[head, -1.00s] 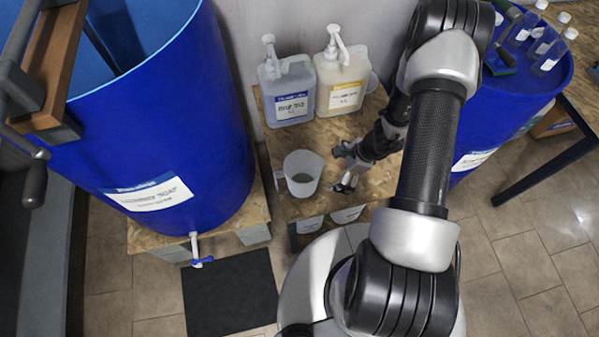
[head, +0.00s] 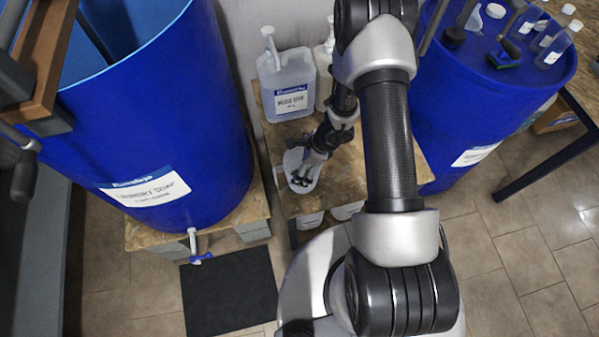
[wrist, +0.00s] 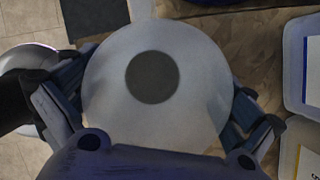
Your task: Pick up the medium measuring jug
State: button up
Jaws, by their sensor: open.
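The measuring jug (head: 290,163) is a pale, translucent open cup standing on the wooden stand between the two blue drums. In the wrist view the jug (wrist: 150,112) fills the middle, seen from above, with a dark grey round patch inside. My gripper (head: 303,180) is over the jug in the head view and hides part of it. In the wrist view my gripper (wrist: 155,105) is open, with one finger on each side of the jug. I cannot tell whether either finger touches the wall. The jug's handle is not clearly visible.
A white pump canister (head: 289,88) stands behind the jug, with a second (head: 323,78) partly hidden by my arm. A large blue drum (head: 150,110) is close on the left. Another drum (head: 440,110) on the right carries bottles and brushes. The wooden stand (head: 265,150) has little free room.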

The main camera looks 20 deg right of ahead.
jog(key=shift+f, duration=0.4)
jog(key=shift+c, duration=0.4)
jog(key=c, duration=0.6)
jog(key=shift+c, duration=0.2)
